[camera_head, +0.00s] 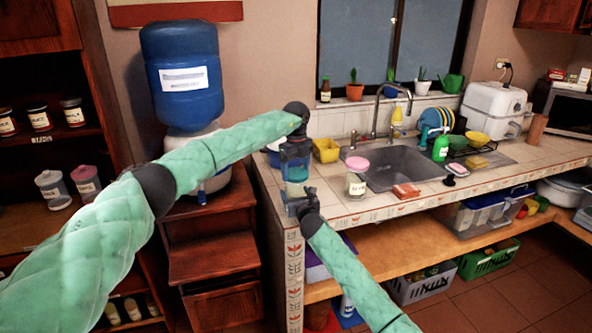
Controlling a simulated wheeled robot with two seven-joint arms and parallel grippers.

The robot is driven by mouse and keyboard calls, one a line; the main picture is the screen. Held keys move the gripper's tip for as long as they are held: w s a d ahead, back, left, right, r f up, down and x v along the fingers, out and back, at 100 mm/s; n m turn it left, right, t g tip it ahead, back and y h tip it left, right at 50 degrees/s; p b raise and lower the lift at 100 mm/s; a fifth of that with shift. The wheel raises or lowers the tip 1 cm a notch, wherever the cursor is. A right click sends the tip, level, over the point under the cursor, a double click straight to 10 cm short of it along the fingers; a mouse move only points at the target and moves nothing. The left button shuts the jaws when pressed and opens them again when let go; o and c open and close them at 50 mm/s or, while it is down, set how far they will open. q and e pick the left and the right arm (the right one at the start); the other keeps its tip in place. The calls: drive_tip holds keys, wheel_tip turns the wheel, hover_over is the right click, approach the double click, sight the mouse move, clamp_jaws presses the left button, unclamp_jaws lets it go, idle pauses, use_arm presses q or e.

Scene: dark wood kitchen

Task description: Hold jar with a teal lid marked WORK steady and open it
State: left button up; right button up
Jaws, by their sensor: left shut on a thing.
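A small jar with teal colour (296,172) shows between my two grippers, at the left front corner of the tiled counter. Its WORK label cannot be read at this size. My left gripper (295,155) comes down on it from above and is shut on its upper part. Whether its fingers grip the lid or the body is hard to see. My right gripper (298,204) is at the jar's lower part, coming from below right. Its fingers are small and dark, and I cannot tell whether they are closed on the jar.
A pink-lidded jar (356,184) stands on the counter right of my grippers, near an orange-red block (405,191) and the sink (400,165). A yellow container (326,150) is behind. A blue water dispenser (183,100) stands left on a wooden cabinet (212,254).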

sight(296, 173)
use_arm(q)
drive_tip(key=shift+r, duration=1.1)
drive_tip(key=shift+r, duration=2)
use_arm(e)
drive_tip(key=shift+d, duration=0.1)
drive_tip(key=o, duration=2)
drive_tip(key=shift+c, duration=0.2)
drive_tip(key=shift+s, duration=0.1)
